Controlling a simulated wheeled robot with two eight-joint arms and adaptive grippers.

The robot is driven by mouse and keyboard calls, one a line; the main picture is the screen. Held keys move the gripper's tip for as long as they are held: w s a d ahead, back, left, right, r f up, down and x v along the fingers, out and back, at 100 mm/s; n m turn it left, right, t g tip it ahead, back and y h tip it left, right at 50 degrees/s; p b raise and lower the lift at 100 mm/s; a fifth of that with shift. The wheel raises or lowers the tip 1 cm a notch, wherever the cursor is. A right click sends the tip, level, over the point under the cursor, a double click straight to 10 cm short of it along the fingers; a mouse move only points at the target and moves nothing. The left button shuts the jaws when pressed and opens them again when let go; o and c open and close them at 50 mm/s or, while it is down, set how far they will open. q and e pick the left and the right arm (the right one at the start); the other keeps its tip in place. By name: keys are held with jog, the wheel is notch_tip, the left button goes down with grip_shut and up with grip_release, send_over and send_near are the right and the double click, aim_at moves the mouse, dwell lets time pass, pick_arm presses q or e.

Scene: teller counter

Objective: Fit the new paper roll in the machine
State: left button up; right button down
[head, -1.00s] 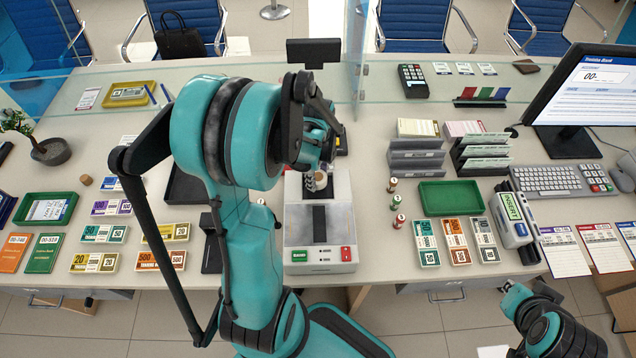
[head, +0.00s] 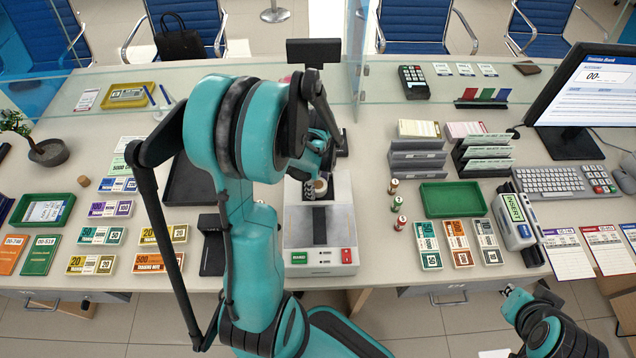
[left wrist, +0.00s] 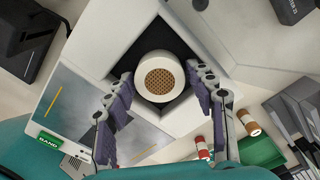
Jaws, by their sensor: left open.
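The machine (head: 342,215) is a pale grey box on the counter with a dark strip, a green label and a red button at its near end. The paper roll (head: 320,186) is white with a brown core. In the left wrist view the roll (left wrist: 148,88) shows its end face, at the machine's dark square recess (left wrist: 185,50); how deep it sits I cannot tell. My left gripper (left wrist: 160,82) is open, with one finger either side of the roll and gaps visible. My arm partly covers the machine's far end in the head view. My right gripper (head: 520,292) is low at the right, off the counter; its fingers are unclear.
Several small coin rolls (head: 396,203) stand right of the machine, beside a green tray (head: 452,198). A black device (head: 212,245) lies to the left, near several banknote bundles (head: 160,262). A glass screen (head: 358,70) stands behind the machine.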

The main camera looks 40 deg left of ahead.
aim_at(318, 184)
pick_arm(q)
notch_tip(318, 184, up, 11)
jog(key=p, duration=0.4)
jog(key=s+d+r+n+t, duration=0.2)
jog(key=d+r+n+t, duration=0.1)
jog(key=d+n, duration=0.5)
jog(key=s+d+r+n+t, duration=0.3)
jog(key=d+r+n, duration=0.3)
jog(key=d+n, duration=0.2)
jog(key=shift+d+r+n+t, duration=0.15)
jog(key=shift+r+n+t, duration=0.1)
jog(key=shift+n+t, duration=0.25)
